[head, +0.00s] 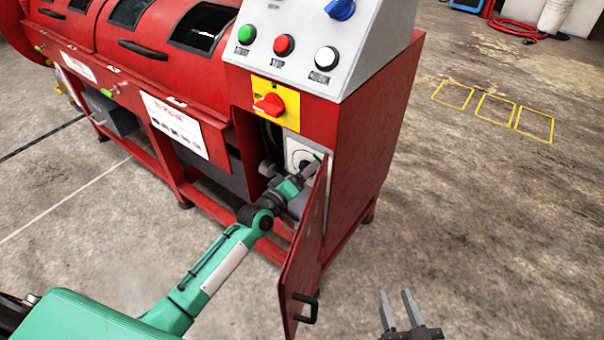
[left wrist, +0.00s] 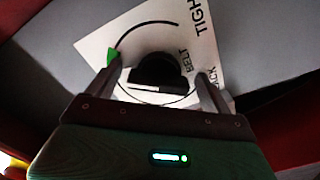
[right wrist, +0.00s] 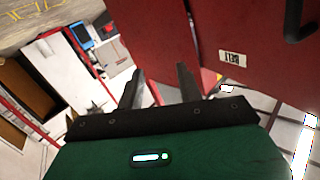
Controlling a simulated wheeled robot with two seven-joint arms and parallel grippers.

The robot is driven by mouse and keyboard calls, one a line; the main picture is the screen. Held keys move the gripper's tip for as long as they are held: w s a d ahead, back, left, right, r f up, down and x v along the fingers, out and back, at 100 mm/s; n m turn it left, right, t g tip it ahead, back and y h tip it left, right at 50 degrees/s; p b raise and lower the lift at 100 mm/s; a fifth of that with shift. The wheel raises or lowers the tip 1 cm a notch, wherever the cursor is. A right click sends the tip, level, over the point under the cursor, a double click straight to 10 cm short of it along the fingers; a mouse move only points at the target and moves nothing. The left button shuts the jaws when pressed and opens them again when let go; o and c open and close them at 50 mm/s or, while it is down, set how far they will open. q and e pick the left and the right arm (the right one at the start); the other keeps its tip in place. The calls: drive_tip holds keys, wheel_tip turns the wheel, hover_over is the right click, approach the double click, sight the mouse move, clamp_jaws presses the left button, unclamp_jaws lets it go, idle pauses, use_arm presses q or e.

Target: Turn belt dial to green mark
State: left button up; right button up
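The belt dial (left wrist: 158,70) is a black round knob on a white plate (left wrist: 208,50) with a curved black line and lettering. The green mark (left wrist: 113,56) is at the left end of the plate in the left wrist view. In the head view the plate (head: 294,146) shows partly inside the open compartment. My left gripper (left wrist: 159,72) is open, its fingers on either side of the dial with gaps visible; whether they reach its depth I cannot tell. My right gripper (head: 399,300) is open and empty, low and right of the machine; it also shows in the right wrist view (right wrist: 160,75).
The red compartment door (head: 304,235) stands open, close beside my left forearm, with a black handle (head: 306,310). A red switch on a yellow plate (head: 275,103) and a button panel (head: 290,40) are above.

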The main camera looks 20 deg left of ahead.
use_arm(q)
drive_tip(key=shift+s+a, duration=0.15)
drive_tip(key=shift+s, duration=0.05)
drive_tip(key=p+v, duration=0.2)
drive_tip(key=v, duration=1.1)
use_arm(e)
drive_tip(key=f+g, duration=0.1)
drive_tip(key=s+f+g+h, duration=0.1)
drive_tip(key=s+d+f+g, duration=0.1)
drive_tip(key=f+g, duration=0.1)
drive_tip(key=shift+s+f, duration=0.1)
drive_tip(key=shift+s, duration=0.05)
use_arm(q)
drive_tip(key=shift+s+r, duration=0.1)
drive_tip(key=shift+s, duration=0.05)
